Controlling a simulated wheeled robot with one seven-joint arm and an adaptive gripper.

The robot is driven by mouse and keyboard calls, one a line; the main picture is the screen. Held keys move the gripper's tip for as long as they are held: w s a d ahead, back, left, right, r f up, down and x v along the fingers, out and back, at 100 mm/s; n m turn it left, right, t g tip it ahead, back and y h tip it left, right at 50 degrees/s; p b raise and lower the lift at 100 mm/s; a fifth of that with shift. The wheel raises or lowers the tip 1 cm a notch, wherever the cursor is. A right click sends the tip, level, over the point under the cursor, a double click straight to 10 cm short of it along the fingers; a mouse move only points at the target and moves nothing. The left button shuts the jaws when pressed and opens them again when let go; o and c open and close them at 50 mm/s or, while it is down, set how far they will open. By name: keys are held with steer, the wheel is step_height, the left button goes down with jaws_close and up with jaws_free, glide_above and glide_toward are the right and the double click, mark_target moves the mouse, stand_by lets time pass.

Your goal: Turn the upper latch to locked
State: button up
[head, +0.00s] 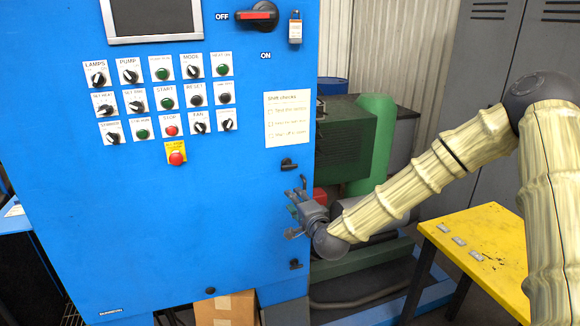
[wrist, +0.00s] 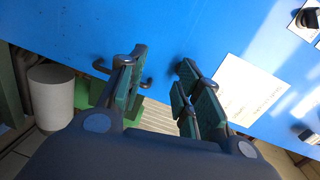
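The upper latch (head: 289,164) is a small dark latch near the right edge of the blue cabinet door, below the white notice. Its lever looks roughly level, pointing right. My gripper (head: 297,210) is just below it at the door edge, with its fingers apart and nothing seen between them. In the wrist view my gripper (wrist: 162,64) shows open, its fingers toward the blue door. A dark bent handle (wrist: 148,84) shows by the left finger; contact cannot be told. A dark part behind the right finger is mostly hidden.
A lower latch (head: 296,264) sits further down the door edge. The control panel buttons and red-handled switch (head: 257,16) are above. A green machine (head: 345,140) stands behind the cabinet. A yellow table (head: 485,245) is at right, below my arm.

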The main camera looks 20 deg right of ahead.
steer(key=m+t, duration=0.1)
glide_toward(290, 168)
steer(key=shift+h, duration=0.3)
steer(key=w+p, duration=0.1)
steer(key=w, duration=0.2)
steer(key=w+p, duration=0.1)
steer(key=w, duration=0.3)
steer(key=w+p, duration=0.1)
steer(key=w, duration=0.2)
steer(key=shift+w+a+p, duration=0.35)
jaws_close()
